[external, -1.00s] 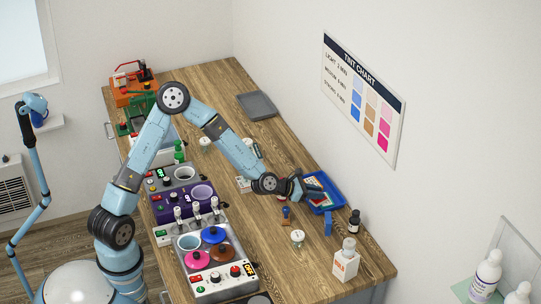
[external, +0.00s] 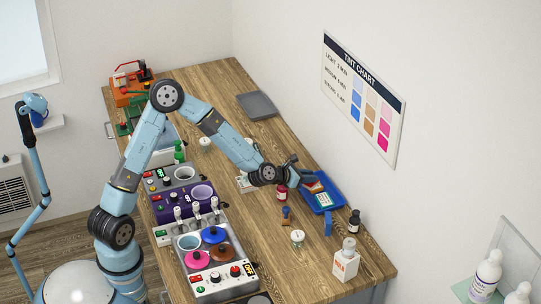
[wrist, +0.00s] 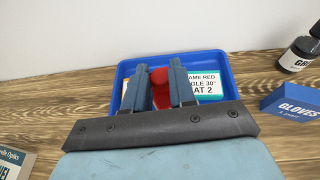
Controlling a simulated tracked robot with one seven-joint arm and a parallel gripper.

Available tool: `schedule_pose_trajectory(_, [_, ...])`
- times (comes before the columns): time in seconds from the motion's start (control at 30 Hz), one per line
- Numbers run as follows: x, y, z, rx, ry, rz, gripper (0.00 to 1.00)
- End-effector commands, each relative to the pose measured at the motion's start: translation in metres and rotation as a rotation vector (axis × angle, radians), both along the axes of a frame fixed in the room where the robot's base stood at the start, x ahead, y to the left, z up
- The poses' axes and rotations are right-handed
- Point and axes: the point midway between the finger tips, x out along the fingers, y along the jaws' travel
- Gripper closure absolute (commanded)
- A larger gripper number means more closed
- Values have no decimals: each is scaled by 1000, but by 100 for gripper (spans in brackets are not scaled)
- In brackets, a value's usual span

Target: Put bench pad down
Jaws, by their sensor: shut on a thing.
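My gripper (external: 296,173) is above the left end of the blue tray (external: 326,204) on the bench. In the wrist view its two fingers (wrist: 160,88) are shut on a red piece with a rounded end, which I take to be the bench pad (wrist: 159,77). The fingers hide much of it. In the external view a red-brown patch, likely the pad (external: 313,187), shows just under the gripper, over the tray; whether it touches the tray I cannot tell. The tray also shows in the wrist view (wrist: 222,62), with a white printed card (wrist: 205,88) inside.
A blue gloves box (wrist: 293,100) and a dark bottle (wrist: 300,54) stand right of the tray. A red bottle (external: 281,190) is close on its left. A dark grey flat mat (external: 257,106) lies farther back. Bare wood shows between the mat and the tray.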

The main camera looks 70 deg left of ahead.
Motion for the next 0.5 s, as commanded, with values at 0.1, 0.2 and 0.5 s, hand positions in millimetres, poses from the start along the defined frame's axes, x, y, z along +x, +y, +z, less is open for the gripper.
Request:
schedule_pose_trajectory(0.1, [-5, 27, 11, 1, -1, 32, 100])
schedule_pose_trajectory(0.2, [-10, 59, 12, 3, -1, 100, 100])
schedule_pose_trajectory(0.5, [-38, 167, 21, 3, -1, 336, 100])
